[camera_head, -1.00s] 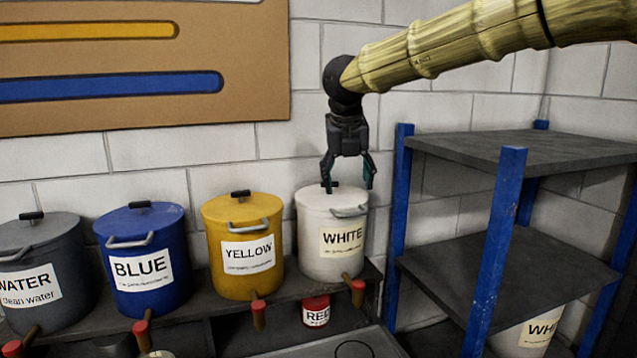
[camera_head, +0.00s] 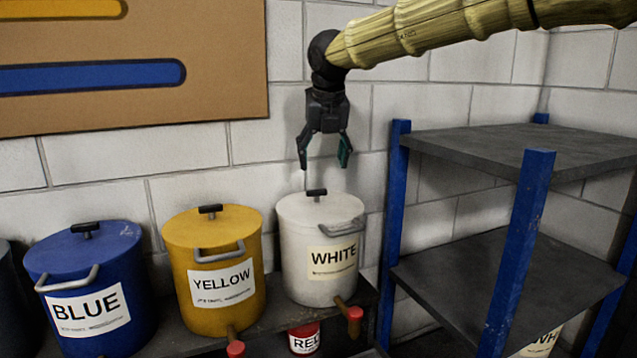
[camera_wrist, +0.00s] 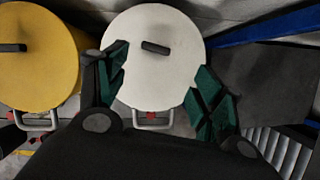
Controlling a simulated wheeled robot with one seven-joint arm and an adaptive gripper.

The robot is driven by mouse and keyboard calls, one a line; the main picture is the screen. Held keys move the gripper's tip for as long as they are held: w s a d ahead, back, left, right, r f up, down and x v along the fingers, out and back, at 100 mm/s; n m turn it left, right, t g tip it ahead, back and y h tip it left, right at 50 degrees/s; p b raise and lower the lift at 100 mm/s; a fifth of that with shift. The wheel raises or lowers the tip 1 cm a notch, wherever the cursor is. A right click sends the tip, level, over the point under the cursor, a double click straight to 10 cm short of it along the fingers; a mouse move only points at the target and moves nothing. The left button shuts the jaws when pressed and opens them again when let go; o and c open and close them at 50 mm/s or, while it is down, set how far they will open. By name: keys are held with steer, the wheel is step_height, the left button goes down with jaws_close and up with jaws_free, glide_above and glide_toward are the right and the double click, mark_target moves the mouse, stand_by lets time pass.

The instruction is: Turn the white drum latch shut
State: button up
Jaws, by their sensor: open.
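The white drum (camera_head: 319,262) stands on a dark shelf at the middle right of the head view, with a "WHITE" label and a wire handle on its front. Its latch, a small black bar (camera_head: 316,193), sits on top of the lid. In the wrist view the latch (camera_wrist: 156,48) lies near the lid's middle, slightly slanted. My gripper (camera_head: 324,166) is open and empty, pointing down above the lid, its fingertips a little above the latch. In the wrist view my fingers (camera_wrist: 158,80) stand apart to either side over the white lid (camera_wrist: 150,85); the latch shows beyond them.
A yellow drum (camera_head: 218,315) and a blue drum (camera_head: 90,340) stand left of the white one. A metal rack with blue posts (camera_head: 392,210) stands close on the right. A red can (camera_head: 304,340) is below. A block wall (camera_head: 190,160) is behind.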

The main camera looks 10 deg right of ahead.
mark_target(317, 190)
steer(key=x, duration=0.2)
steer(key=p+x, duration=0.1)
steer(key=x, duration=0.1)
steer(key=p+x, duration=0.1)
steer(key=x, duration=0.2)
steer(key=shift+w+a+r, duration=0.1)
steer(key=shift+w+a, duration=0.15)
steer(key=shift+a, duration=0.1)
steer(key=shift+f, duration=0.55)
steer(key=shift+w+f, duration=0.3)
steer(key=shift+f, duration=0.2)
steer(key=shift+s+d+r, duration=0.1)
steer(key=shift+s, duration=0.05)
steer(key=shift+p, duration=0.3)
steer(key=c, duration=1)
